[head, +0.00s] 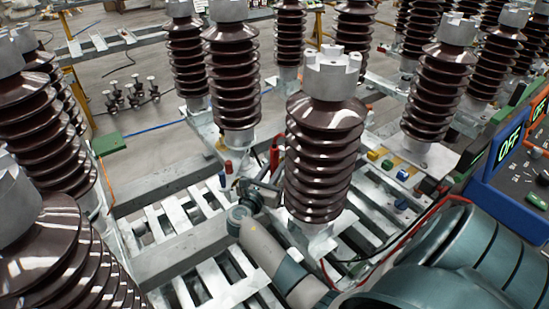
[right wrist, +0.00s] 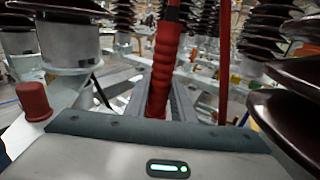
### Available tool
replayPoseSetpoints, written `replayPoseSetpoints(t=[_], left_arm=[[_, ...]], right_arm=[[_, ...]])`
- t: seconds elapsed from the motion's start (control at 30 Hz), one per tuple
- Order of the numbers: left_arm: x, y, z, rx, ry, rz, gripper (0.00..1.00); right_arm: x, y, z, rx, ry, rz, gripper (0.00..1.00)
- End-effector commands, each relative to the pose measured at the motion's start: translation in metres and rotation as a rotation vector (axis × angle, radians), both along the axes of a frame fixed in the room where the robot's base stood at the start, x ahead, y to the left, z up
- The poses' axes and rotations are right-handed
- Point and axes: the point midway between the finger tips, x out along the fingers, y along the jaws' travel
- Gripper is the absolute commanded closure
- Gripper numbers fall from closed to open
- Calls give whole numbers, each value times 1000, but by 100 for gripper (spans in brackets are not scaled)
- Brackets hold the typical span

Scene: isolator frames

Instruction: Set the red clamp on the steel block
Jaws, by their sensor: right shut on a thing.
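The red clamp (head: 274,157) stands roughly upright near the middle of the head view. My right gripper (head: 266,187) is shut on it, between two brown insulators. In the right wrist view the ribbed red clamp (right wrist: 166,55) rises between the grey fingers (right wrist: 160,105), and its top is cut off by the frame edge. A grey metal foot (head: 240,138) under the insulator to the left may belong to the steel block; I cannot tell for sure. It also shows in the right wrist view (right wrist: 70,42). No contact between clamp and metal is visible. My left gripper is out of view.
A brown insulator (head: 322,150) stands close right of the gripper. A red-capped post (head: 228,167) and a blue one stand to its left; the red cap shows in the right wrist view (right wrist: 34,101). A red cable (head: 408,222) runs at the right. Slatted metal (head: 190,215) lies below.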

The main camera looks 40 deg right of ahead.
Motion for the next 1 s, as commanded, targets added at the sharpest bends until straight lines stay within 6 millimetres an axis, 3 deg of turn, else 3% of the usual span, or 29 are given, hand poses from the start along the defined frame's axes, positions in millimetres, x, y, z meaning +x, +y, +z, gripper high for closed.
replayPoseSetpoints(t=[0.67, 0.7, 0.77, 1.0], left_arm=[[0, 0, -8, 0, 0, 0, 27], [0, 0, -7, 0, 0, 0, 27], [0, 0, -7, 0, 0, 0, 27], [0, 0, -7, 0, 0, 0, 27]], right_arm=[[0, 0, -11, -3, -3, 0, 100], [1, 0, -10, -3, -3, 0, 70], [0, 0, -10, -3, -3, 0, 56], [0, 0, -14, 2, 1, 0, 56]])
